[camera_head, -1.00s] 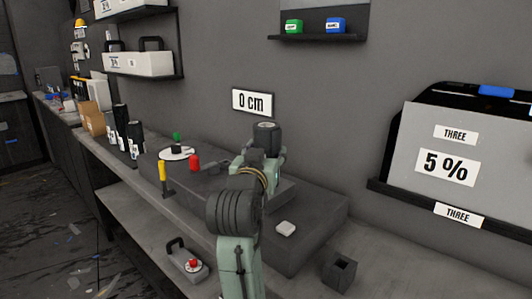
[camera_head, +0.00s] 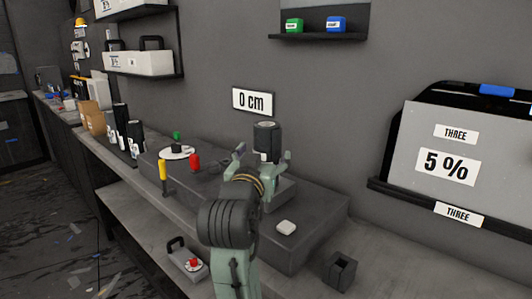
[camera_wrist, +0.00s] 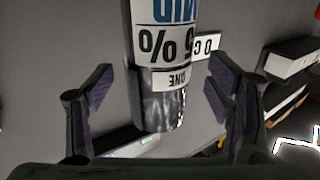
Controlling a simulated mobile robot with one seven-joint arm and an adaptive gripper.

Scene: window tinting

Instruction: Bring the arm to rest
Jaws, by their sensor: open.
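My gripper (camera_head: 262,160) is open, with its two fingers spread apart. A dark cylinder (camera_head: 266,138) stands upright on the grey bench block in front of my gripper, below the "0 cm" sign. In the wrist view the cylinder (camera_wrist: 163,95) shows between the open fingers of my gripper (camera_wrist: 160,80), with gaps on both sides. Its white label reads "5 %" and "ONE", upside down there. My gripper hides the foot of the cylinder in the head view.
The "0 cm" sign (camera_head: 252,102) is on the wall. A small dark open box (camera_head: 340,270) stands at right. Wall shelves hold boxes and a "5 %" panel (camera_head: 440,150).

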